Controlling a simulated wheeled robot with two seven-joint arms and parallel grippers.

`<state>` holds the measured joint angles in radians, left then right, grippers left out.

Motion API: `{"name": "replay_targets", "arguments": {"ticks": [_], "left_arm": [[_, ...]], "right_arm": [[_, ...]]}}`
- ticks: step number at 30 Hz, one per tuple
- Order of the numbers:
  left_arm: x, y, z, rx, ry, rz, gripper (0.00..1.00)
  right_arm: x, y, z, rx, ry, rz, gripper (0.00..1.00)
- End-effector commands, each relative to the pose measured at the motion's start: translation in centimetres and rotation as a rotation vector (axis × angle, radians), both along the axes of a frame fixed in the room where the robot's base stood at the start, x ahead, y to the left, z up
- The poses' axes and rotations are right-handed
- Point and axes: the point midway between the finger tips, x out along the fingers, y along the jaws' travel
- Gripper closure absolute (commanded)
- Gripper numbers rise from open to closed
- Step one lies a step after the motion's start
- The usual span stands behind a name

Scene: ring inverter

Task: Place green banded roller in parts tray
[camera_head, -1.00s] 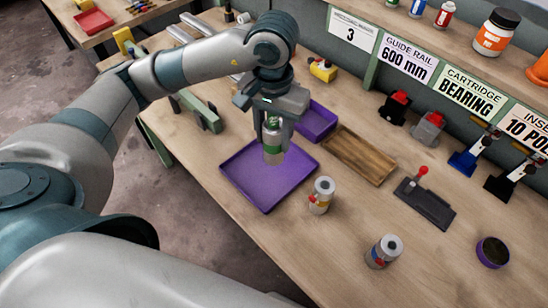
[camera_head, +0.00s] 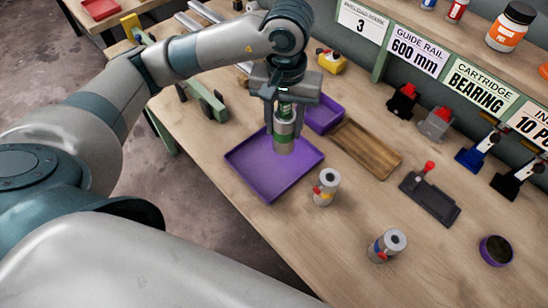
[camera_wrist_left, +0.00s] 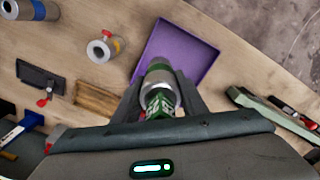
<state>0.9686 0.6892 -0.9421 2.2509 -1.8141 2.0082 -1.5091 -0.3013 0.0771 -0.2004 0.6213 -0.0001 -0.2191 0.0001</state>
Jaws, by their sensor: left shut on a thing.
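The green banded roller (camera_head: 284,137) is a grey metal cylinder with a green band. My left gripper (camera_head: 284,112) is shut on it and holds it upright over the large purple tray (camera_head: 250,172). In the head view the roller covers part of the tray's right side; I cannot tell its exact height above the floor of the tray. The left wrist view also shows the roller (camera_wrist_left: 159,78) between the fingers, with the purple tray (camera_wrist_left: 196,60) beyond it. The visible part of the tray is empty. My right gripper is not in view.
A yellow-banded roller (camera_head: 326,187) stands right of the tray, and a blue-and-red banded one (camera_head: 387,245) nearer the front. A smaller purple tray (camera_head: 324,113) and a wooden tray (camera_head: 366,150) lie behind. A dark fixture (camera_head: 430,195) stands at right.

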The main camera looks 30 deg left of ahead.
Motion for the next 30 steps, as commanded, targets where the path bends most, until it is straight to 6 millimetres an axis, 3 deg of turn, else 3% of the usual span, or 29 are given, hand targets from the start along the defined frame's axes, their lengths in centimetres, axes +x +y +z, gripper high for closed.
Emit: {"name": "replay_targets", "arguments": {"ticks": [30], "left_arm": [[2.6,-4.1,-0.7,-0.005,0.009,1.406,0.98]], "right_arm": [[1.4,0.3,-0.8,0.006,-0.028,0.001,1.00]]}}
